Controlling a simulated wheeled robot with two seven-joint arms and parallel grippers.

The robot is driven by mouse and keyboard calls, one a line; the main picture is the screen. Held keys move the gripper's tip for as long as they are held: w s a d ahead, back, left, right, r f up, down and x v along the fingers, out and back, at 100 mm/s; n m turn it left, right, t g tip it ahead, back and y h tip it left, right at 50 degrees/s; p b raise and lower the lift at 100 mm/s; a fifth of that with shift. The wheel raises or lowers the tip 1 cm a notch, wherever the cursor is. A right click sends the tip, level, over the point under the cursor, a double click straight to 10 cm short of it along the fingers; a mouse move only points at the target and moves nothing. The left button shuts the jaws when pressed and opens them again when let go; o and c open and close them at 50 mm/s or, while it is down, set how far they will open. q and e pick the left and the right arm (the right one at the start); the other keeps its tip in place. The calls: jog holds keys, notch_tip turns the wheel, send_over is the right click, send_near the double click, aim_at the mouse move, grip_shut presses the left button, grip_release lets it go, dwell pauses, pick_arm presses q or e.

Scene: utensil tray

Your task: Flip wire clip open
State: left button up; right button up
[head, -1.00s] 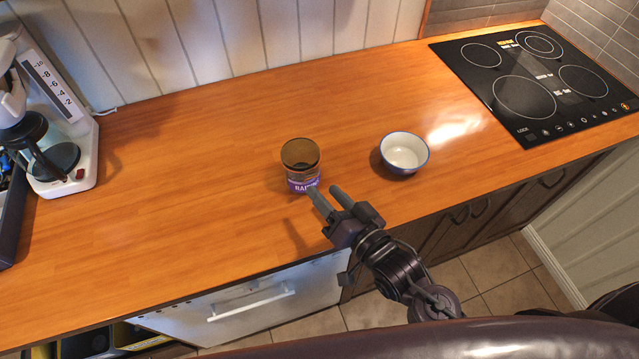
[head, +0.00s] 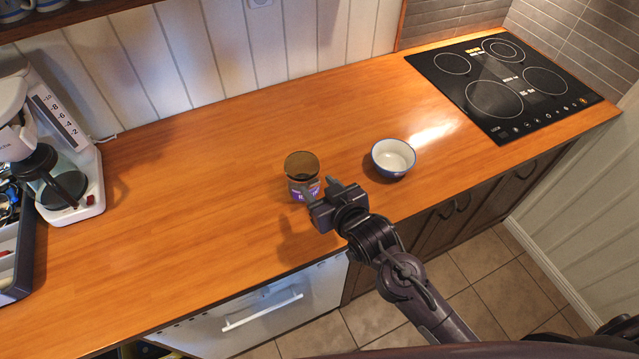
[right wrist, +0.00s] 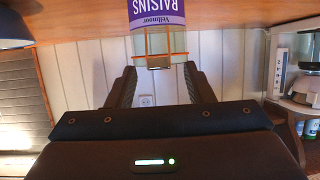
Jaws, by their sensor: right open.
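A glass jar (head: 302,166) with a purple raisins label stands upright on the wooden counter. In the right wrist view the jar (right wrist: 157,14) appears upside down at the top, with thin orange-brown lines (right wrist: 148,42) that look like its wire clip beyond the label. My right gripper (head: 322,187) is open and empty at the jar's near right side. In the right wrist view its fingers (right wrist: 160,88) stand on either side of the jar's line. I cannot tell whether they touch the jar or how the clip sits. My left gripper is not in view.
A white bowl with a blue outside (head: 393,158) stands right of the jar. A coffee maker (head: 65,165) and a utensil tray (head: 22,262) are at the left. A black cooktop (head: 510,85) is at the back right. The counter left of the jar is clear.

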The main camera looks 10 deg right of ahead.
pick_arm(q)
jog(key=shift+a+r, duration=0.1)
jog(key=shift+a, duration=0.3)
pick_arm(e)
jog(key=shift+w+f, duration=0.15)
jog(key=shift+w, duration=0.15)
